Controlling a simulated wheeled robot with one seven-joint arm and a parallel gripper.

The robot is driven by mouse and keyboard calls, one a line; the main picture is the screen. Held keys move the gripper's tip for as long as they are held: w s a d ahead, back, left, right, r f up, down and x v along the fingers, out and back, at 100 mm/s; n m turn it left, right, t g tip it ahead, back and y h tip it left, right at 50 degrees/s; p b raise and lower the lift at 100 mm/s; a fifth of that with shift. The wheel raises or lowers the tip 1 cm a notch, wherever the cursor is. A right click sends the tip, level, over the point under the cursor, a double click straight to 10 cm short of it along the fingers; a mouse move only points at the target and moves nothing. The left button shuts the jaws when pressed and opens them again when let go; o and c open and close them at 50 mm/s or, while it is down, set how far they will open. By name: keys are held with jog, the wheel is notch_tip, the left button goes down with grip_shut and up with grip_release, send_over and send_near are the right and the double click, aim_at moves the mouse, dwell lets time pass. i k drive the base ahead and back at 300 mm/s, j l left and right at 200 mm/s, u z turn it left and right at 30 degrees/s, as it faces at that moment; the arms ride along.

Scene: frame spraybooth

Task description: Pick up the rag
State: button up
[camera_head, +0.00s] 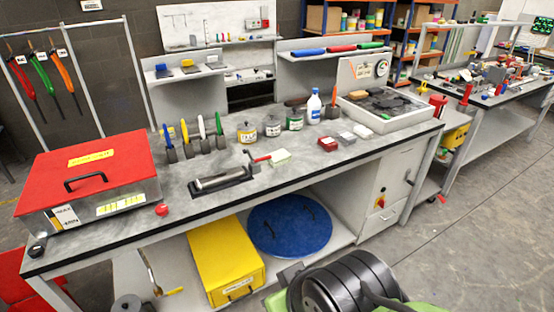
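I cannot pick out the rag with certainty in the head view. A small pale green-and-white block (280,157) lies on the grey workbench (130,235), right of a red-handled roller (262,159). A dark red piece (328,143), a grey piece (347,138) and a whitish piece (363,131) lie in a row toward the right. Any of these could be folded cloth; they are too small to tell. Dark flat pieces (385,102) lie in a shallow tray at the bench's right end. My gripper is not visible; a dark ringed part of my arm shows at the bottom.
A red-lidded metal box (90,168) takes up the bench's left end. A black tray (222,180), several cans (271,126) and a white-blue bottle (314,106) stand on top. A yellow box (225,258) and blue lid (290,224) sit below. Floor at right is clear.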

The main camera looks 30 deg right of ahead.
aim_at(279, 157)
jog(key=i+l+u, duration=0.4)
jog(key=l+u, duration=0.15)
jog(key=l, duration=0.15)
jog(key=i+l+u, duration=0.25)
jog(key=l, duration=0.15)
jog(key=l+u, duration=0.55)
jog(key=l, duration=0.3)
jog(key=i+l+u, duration=0.1)
jog(key=l+u, duration=0.15)
jog(key=l, duration=0.2)
